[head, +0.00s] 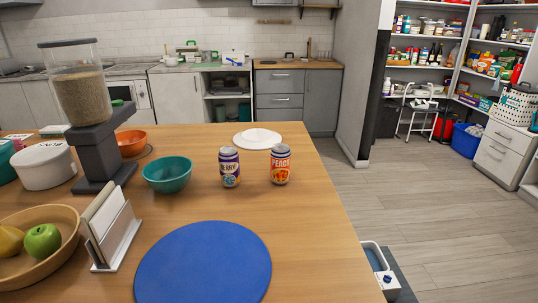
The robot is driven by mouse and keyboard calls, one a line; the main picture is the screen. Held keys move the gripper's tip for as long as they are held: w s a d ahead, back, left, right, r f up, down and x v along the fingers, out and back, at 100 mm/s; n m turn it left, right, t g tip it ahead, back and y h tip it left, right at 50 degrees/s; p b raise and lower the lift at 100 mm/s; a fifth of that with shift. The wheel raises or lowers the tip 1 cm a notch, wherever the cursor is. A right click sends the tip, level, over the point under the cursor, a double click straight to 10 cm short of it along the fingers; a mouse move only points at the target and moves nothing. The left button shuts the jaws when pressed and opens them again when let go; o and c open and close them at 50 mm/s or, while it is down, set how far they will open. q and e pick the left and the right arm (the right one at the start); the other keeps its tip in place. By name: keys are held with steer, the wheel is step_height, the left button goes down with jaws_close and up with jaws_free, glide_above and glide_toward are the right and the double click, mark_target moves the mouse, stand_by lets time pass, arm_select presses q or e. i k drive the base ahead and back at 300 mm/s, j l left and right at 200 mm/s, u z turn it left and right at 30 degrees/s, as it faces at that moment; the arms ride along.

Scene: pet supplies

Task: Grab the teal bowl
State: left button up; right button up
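The teal bowl (167,176) sits upright on the wooden table, left of two cans and just right of the dark base of a food dispenser. It looks empty, though only part of its inside shows. Nothing is touching its rim from above. Neither of my grippers shows in the head view.
Close by stand the food dispenser (95,130), an orange bowl (131,143), a purple can (229,168) and a peach can (280,165). In front are a napkin holder (118,238), a wooden fruit bowl (62,222) and a blue round mat (204,264). The table's right side is clear.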

mark_target(167, 175)
steer(key=i+j+u, duration=0.1)
steer(key=j, duration=0.3)
steer(key=i+j+u, duration=0.1)
steer(key=j, duration=0.3)
steer(key=i+j, duration=0.25)
steer(key=j, duration=0.15)
steer(key=i+j+u, duration=0.15)
steer(key=j, duration=0.25)
steer(key=i+j+u, duration=0.1)
steer(key=i+j, duration=0.15)
steer(key=j, duration=0.15)
